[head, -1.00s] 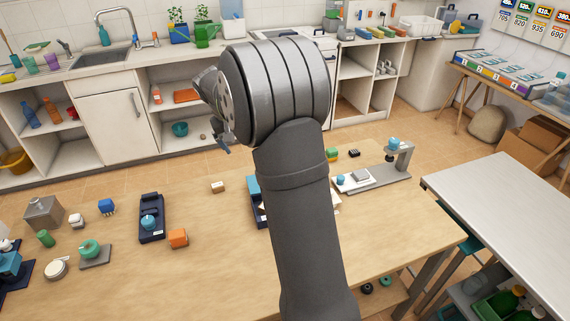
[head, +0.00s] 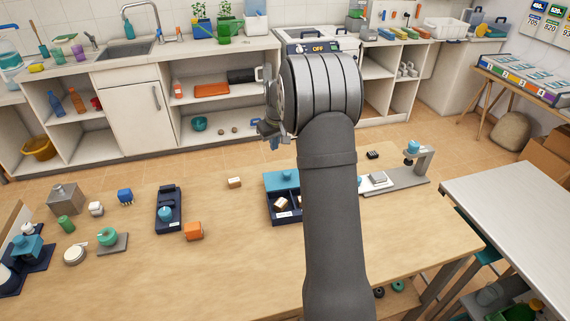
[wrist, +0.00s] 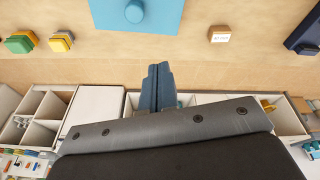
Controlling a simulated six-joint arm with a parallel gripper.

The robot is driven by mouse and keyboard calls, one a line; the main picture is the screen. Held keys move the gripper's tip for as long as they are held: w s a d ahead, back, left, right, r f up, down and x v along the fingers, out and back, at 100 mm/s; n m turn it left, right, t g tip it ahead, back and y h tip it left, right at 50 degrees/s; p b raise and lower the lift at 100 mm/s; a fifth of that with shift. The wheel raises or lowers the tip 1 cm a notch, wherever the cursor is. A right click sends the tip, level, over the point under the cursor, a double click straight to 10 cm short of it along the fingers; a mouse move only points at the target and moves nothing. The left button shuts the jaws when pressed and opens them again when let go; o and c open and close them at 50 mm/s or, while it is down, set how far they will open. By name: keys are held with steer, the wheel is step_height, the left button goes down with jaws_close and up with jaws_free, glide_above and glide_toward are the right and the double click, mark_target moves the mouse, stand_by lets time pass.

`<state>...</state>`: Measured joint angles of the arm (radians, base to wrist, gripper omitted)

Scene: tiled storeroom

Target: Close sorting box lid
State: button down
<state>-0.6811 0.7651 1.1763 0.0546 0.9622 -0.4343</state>
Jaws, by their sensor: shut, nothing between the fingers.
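The dark navy sorting box (head: 286,217) stands on the wooden table, partly hidden behind my arm. Its blue lid (head: 281,181) with a round knob shows at the box's far side, and the near compartments are uncovered. The lid also shows at the top of the wrist view (wrist: 160,14), cut off by the picture's edge. A wooden piece (head: 281,204) lies in one compartment. My gripper (head: 268,134) is up beyond the table's far edge, apart from the lid. In the wrist view my fingers (wrist: 158,70) are together and empty.
A labelled wooden block (head: 234,183) lies left of the box, with a navy tray (head: 168,212) and an orange block (head: 193,231) farther left. A grey stand (head: 410,180) is at the right. The near tabletop is clear.

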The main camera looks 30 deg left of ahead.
steer(key=w+f+n+y, duration=0.1)
steer(key=w+f, duration=0.1)
steer(key=w, duration=0.1)
glide_toward(280, 173)
steer(key=a+f, duration=0.1)
steer(key=w+a+f, duration=0.1)
steer(key=a+f, duration=0.1)
steer(key=w+a+f, duration=0.1)
steer(key=a+f, duration=0.1)
steer(key=shift+w, duration=0.25)
steer(key=shift+s+d+r, duration=0.1)
steer(key=shift+s+d, duration=0.1)
steer(key=shift+d, duration=0.35)
steer(key=shift+s+d+r, duration=0.1)
steer(key=shift+s+d, duration=0.1)
steer(key=shift+d, duration=0.35)
steer(key=shift+s+d, duration=0.35)
steer(key=shift+d, duration=0.4)
